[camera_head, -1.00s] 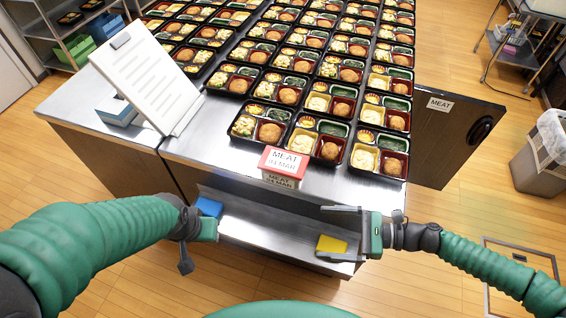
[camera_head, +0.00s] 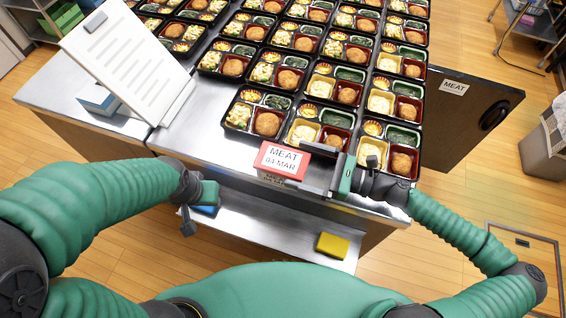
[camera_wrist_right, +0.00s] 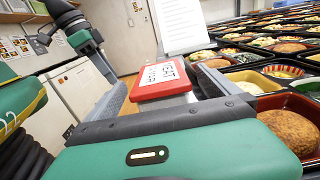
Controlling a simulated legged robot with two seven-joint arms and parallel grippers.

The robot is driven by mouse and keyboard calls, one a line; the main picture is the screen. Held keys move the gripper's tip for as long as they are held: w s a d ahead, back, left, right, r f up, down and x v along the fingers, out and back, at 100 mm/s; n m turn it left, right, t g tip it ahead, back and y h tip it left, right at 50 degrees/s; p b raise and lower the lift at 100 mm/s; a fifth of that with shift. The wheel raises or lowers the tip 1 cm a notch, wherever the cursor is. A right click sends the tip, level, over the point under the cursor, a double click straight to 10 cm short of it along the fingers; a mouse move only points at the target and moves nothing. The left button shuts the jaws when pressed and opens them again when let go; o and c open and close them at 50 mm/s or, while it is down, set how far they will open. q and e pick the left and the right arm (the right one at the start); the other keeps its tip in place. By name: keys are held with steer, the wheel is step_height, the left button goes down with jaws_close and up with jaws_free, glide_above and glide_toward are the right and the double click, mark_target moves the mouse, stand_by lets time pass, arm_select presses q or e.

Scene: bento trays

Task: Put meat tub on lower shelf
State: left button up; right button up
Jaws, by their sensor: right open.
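The meat tub (camera_head: 284,158) has a red lid with a white "MEAT 04 MAR" label. It stands at the counter's front edge and also shows in the right wrist view (camera_wrist_right: 160,78). My right gripper (camera_head: 312,166) is open at the tub's right side. In the wrist view its two fingers (camera_wrist_right: 165,90) reach along either side of the tub; contact cannot be told. My left gripper (camera_head: 200,200) hangs in front of the counter, left of the tub, its jaws unclear. The lower shelf (camera_head: 265,228) is a steel ledge below the counter top, partly hidden by my left arm.
A yellow block (camera_head: 332,245) lies at the shelf's right and a blue one (camera_head: 207,209) at its left, behind my left gripper. Rows of bento trays (camera_head: 320,120) fill the counter behind and right of the tub. A clipboard stand (camera_head: 125,62) is at left. The shelf's middle is clear.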

mark_target(282, 159)
steer(key=x, duration=0.5)
steer(key=shift+a+f, duration=0.1)
steer(key=shift+a, duration=0.05)
steer(key=shift+w+a+f, duration=0.1)
steer(key=shift+w+a, duration=0.1)
steer(key=shift+a, duration=0.05)
steer(key=shift+s+d, duration=0.1)
steer(key=shift+s, duration=0.05)
steer(key=c, duration=2)
steer(key=shift+o, duration=0.2)
